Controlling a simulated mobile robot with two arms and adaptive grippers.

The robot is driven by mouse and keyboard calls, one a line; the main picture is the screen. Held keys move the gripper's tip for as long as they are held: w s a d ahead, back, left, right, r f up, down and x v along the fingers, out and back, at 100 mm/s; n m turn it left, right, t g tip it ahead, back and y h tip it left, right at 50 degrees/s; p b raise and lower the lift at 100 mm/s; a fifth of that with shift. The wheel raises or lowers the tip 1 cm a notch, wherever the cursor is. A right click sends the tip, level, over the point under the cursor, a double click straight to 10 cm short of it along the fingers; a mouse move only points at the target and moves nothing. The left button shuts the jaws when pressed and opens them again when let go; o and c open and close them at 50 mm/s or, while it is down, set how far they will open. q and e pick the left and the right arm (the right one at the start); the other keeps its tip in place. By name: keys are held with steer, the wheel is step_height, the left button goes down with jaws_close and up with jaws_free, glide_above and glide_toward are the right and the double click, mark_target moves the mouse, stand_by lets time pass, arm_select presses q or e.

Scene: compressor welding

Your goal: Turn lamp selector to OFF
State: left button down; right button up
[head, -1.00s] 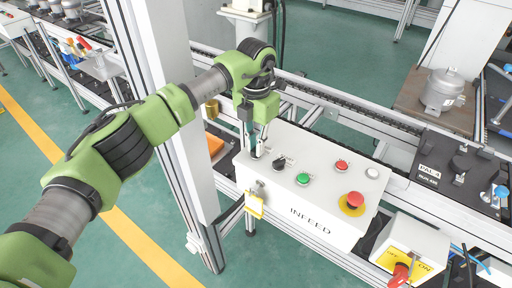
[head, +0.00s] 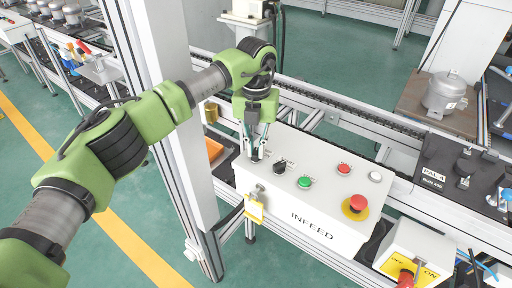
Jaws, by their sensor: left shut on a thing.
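The white INFEED control box (head: 318,205) stands at the middle of the head view. My left gripper (head: 256,154) points down at the box's left end, its fingers shut on a small dark selector knob (head: 254,156), mostly hidden between them. Which lamp position the knob points to cannot be read. A second black selector (head: 280,167) sits just right of the gripper, apart from it. My right gripper does not show.
The box also carries a green button (head: 304,182), a red button (head: 343,169), a white one (head: 375,177) and a red emergency stop (head: 355,202). A yellow tag (head: 254,211) hangs at its front. A white post (head: 170,110) stands left of the box.

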mark_target(256, 151)
arm_select(q)
steer(key=shift+w+r, duration=0.1)
steer(key=c, duration=2.1)
jaws_free()
step_height(256, 151, up, 12)
steer(key=shift+f, duration=0.1)
